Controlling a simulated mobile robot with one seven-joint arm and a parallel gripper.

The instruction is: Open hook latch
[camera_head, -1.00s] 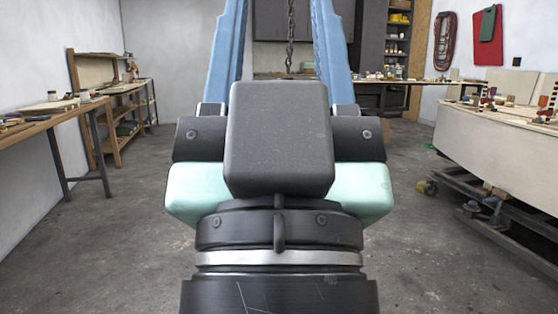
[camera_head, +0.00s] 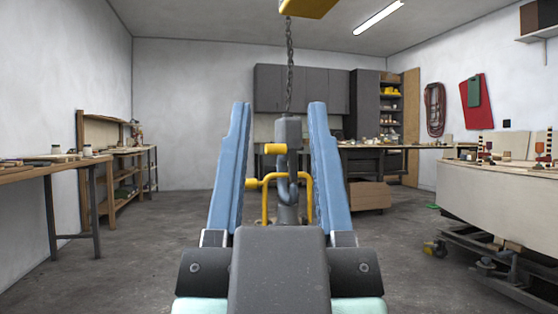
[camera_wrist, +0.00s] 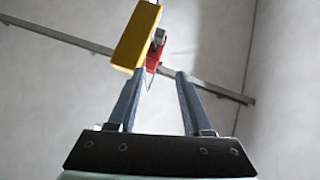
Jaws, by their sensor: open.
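A grey hook block (camera_head: 288,130) hangs on a chain (camera_head: 289,75), with a blue-grey curved hook (camera_head: 284,178) below it. A short yellow bar (camera_head: 276,148) sticks out at its left side, perhaps the latch's lever. A yellow tubular handle (camera_head: 265,184) shows at the hook's level. My gripper (camera_head: 279,106) is open, its two blue fingers pointing up on either side of the hook in the picture. I cannot tell how far the hook is beyond the fingers. The lower hook is partly hidden.
The yellow hoist body (camera_head: 308,7) is overhead; it likely shows as the yellow block (camera_wrist: 137,37) in the wrist view, beside a red part (camera_wrist: 153,58). A workbench (camera_head: 50,170) stands left. A pale plywood hull (camera_head: 500,188) on a trolley stands right. Open floor lies between.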

